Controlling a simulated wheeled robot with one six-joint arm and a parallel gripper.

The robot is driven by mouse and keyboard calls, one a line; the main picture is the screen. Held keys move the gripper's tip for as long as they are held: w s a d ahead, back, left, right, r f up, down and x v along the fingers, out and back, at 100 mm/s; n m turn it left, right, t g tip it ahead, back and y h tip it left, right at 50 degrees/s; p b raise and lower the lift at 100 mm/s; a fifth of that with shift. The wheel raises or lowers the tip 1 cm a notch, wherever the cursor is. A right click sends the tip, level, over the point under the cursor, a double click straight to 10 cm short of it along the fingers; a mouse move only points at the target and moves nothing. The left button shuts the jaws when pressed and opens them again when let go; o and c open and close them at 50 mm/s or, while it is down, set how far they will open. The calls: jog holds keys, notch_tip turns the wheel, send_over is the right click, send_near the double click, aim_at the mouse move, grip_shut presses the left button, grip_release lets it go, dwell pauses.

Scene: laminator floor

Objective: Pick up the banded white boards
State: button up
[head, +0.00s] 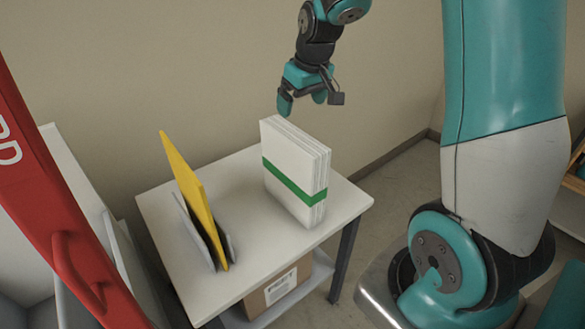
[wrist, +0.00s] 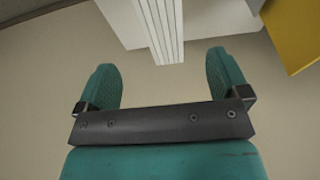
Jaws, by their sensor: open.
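The banded white boards (head: 292,175) stand upright as a stack on the white table, with a green band (head: 290,183) around their middle. In the wrist view the white boards (wrist: 158,25) show at the top, between and beyond the fingertips. My gripper (head: 300,102) hangs above the far top edge of the boards, apart from them. In the wrist view my gripper (wrist: 170,75) has its two teal fingers spread wide with nothing between them. The green band is out of sight in the wrist view.
The white table (head: 245,255) also bears a yellow board (head: 190,190) in a grey holder (head: 228,245), left of the boards. The yellow board also shows in the wrist view (wrist: 295,30). A cardboard box (head: 268,300) sits on the lower shelf. A red panel (head: 50,190) stands at left. A wall is behind.

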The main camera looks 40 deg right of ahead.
aim_at(293, 134)
jog(key=p+x, duration=0.3)
jog(key=x, duration=1)
jog(key=shift+a+f, duration=0.1)
jog(key=shift+f, duration=0.2)
jog(key=shift+f, duration=0.1)
jog(key=shift+c, duration=0.2)
jog(key=c, duration=1.4)
jog(key=shift+c, duration=1.4)
